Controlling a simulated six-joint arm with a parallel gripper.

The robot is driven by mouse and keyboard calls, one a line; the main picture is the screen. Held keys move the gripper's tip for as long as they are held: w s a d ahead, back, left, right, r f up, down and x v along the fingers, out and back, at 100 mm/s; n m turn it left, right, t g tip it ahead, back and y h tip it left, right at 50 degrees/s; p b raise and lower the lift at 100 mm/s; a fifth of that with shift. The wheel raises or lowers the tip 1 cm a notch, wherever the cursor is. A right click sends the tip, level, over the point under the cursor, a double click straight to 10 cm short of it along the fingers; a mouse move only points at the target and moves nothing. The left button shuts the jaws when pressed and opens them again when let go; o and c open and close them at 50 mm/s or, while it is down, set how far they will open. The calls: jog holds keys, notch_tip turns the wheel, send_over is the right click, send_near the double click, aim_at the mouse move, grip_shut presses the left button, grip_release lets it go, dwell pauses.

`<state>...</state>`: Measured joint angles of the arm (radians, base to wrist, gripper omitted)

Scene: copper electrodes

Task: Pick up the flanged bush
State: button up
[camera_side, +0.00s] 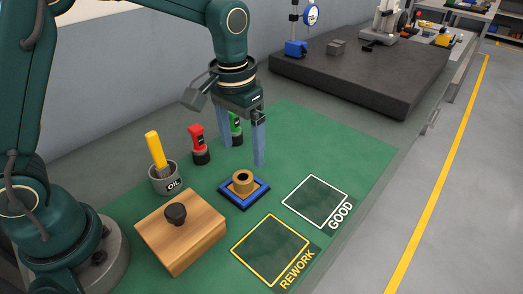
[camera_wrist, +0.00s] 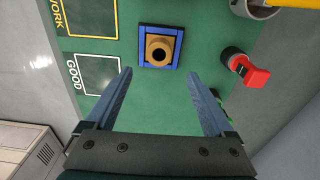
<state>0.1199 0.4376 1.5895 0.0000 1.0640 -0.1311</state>
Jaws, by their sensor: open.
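The flanged bush (camera_side: 243,179) is a brass-coloured ring with a central hole. It stands upright on a blue-edged square holder (camera_side: 233,200) on the green mat. In the wrist view the bush (camera_wrist: 158,50) shows from above, its dark bore facing the camera, inside the blue frame (camera_wrist: 142,62). My gripper (camera_side: 243,154) is open and empty, its two blue-grey fingers pointing down above and behind the bush. In the wrist view my gripper's fingertips (camera_wrist: 158,72) lie on either side of the bush's line, with the bush beyond them, apart from both fingers.
A red-topped stamp (camera_side: 199,145), a green-topped one (camera_side: 236,130) and an oil pot with a yellow handle (camera_side: 164,180) stand left of and behind the holder. A wooden box with a black knob (camera_side: 190,232) is in front-left. The GOOD (camera_side: 316,202) and REWORK (camera_side: 270,249) squares are empty.

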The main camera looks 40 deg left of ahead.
aim_at(243, 172)
jog(key=shift+s+d+f+g, duration=0.1)
jog(key=shift+s+f+g, duration=0.05)
jog(key=shift+f, duration=0.35)
jog(key=shift+s+d+f+g, duration=0.1)
jog(key=shift+f+g, duration=0.05)
jog(key=shift+f, duration=2.75)
grip_shut()
